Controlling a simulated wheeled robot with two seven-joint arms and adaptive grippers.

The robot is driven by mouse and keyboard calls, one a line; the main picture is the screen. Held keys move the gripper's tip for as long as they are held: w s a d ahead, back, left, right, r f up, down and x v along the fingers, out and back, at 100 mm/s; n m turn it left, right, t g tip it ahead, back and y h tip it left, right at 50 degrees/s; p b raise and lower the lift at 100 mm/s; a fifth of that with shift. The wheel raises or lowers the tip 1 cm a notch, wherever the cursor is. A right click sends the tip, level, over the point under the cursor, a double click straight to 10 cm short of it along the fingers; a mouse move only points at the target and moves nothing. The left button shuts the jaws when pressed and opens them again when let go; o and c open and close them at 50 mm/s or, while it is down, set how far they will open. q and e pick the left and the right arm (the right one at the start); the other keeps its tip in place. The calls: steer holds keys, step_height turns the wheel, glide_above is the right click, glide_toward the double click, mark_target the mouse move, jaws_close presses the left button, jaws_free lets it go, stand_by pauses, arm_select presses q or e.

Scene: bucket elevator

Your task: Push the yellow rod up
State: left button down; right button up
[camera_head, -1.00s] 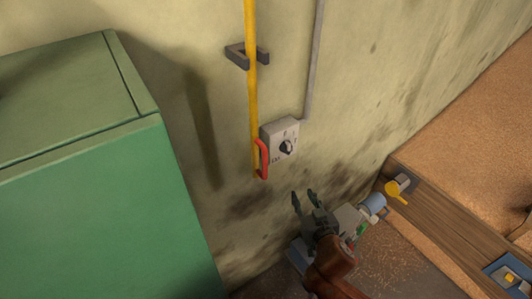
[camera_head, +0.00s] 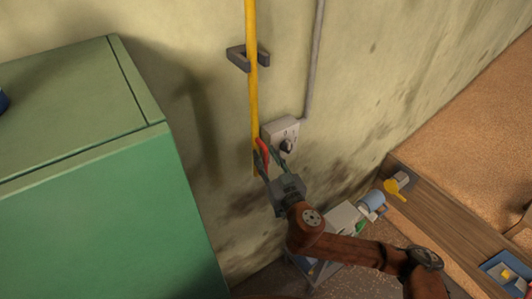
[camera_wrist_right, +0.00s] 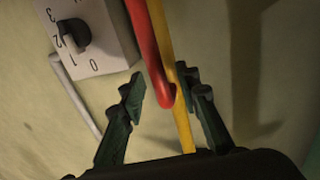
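The yellow rod (camera_head: 252,95) runs vertically along the wall and passes through a dark bracket (camera_head: 237,58). A red handle (camera_head: 263,148) is at its lower end, partly hidden by my right gripper. My right gripper (camera_head: 270,155) is open at the red handle. In the right wrist view, the lower end of the red handle (camera_wrist_right: 149,45) and the yellow rod (camera_wrist_right: 168,60) show between the spread fingers of the gripper (camera_wrist_right: 168,95), with a gap on the left side. I cannot tell whether the right finger touches the rod. My left gripper is not in view.
A grey switch box (camera_head: 283,131) with a black knob sits just right of the rod; its numbers show in the right wrist view (camera_wrist_right: 98,35). A grey conduit (camera_head: 313,60) rises above it. A large green cabinet (camera_head: 90,200) stands at left. A wooden-edged bin (camera_head: 440,205) is at right.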

steer(key=shift+w+a, duration=0.15)
steer(key=shift+w, duration=0.2)
steer(key=shift+c, duration=0.4)
jaws_close()
